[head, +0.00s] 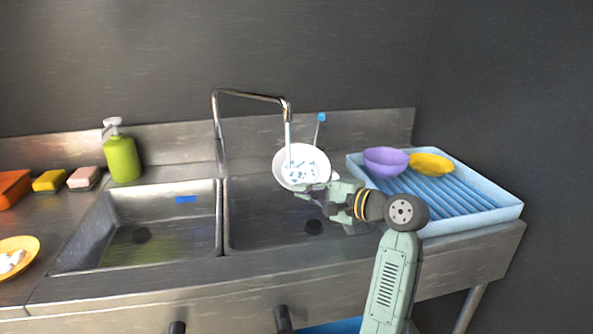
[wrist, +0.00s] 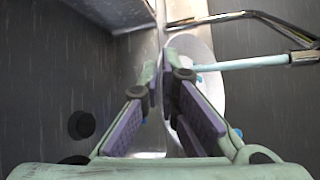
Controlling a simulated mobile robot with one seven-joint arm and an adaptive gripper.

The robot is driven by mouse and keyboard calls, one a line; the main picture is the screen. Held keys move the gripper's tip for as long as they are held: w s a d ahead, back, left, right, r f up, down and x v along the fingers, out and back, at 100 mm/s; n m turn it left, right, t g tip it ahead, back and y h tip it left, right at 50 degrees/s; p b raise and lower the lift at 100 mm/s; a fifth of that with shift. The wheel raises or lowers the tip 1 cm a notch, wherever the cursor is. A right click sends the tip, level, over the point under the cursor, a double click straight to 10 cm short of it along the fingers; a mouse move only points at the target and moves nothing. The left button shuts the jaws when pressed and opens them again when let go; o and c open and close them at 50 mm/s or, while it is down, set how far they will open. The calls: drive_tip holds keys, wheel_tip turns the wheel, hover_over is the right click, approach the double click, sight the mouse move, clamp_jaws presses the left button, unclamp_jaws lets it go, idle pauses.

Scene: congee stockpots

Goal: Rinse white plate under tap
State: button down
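The white plate (head: 290,163) is tilted up over the right sink basin, its face towards the head camera with bluish spots on it. Water (head: 288,135) runs from the metal tap (head: 250,94) onto the plate's face. My gripper (head: 308,187) is shut on the plate's lower right rim. In the wrist view the plate (wrist: 208,75) is seen nearly edge-on, with its rim between the two fingers (wrist: 160,85). The water stream (wrist: 240,64) reaches the plate there from the right. The fingers hide part of the rim.
A light blue drying rack (head: 490,213) at the right holds a purple bowl (head: 386,161) and a yellow plate (head: 431,163). The left basin (head: 160,225) is empty. A green soap bottle (head: 122,158), sponges (head: 84,178) and a soiled yellow plate (head: 28,246) are at the left.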

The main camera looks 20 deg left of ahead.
drive_tip(key=shift+s+a+p, duration=0.25)
drive_tip(key=shift+a+p, duration=0.1)
drive_tip(key=shift+a, duration=0.15)
drive_tip(key=shift+s, duration=0.1)
drive_tip(key=s+d+p, duration=0.2)
drive_tip(key=s+d, duration=0.2)
drive_tip(key=s, duration=0.3)
idle(0.4)
drive_tip(key=shift+w, duration=0.1)
drive_tip(key=shift+r, duration=0.1)
idle(1.0)
drive_tip(key=s+r+p, duration=0.1)
drive_tip(key=p, duration=0.1)
drive_tip(key=s+d+r+p, duration=0.1)
drive_tip(key=p, duration=0.1)
drive_tip(key=shift+s+d+r, duration=0.2)
drive_tip(key=shift+s+r, duration=0.15)
drive_tip(key=shift+s+d+r, duration=0.25)
drive_tip(key=shift+s+r, duration=0.05)
drive_tip(key=shift+s, duration=0.15)
drive_tip(key=shift+s+d+r, duration=0.25)
drive_tip(key=shift+s, duration=0.15)
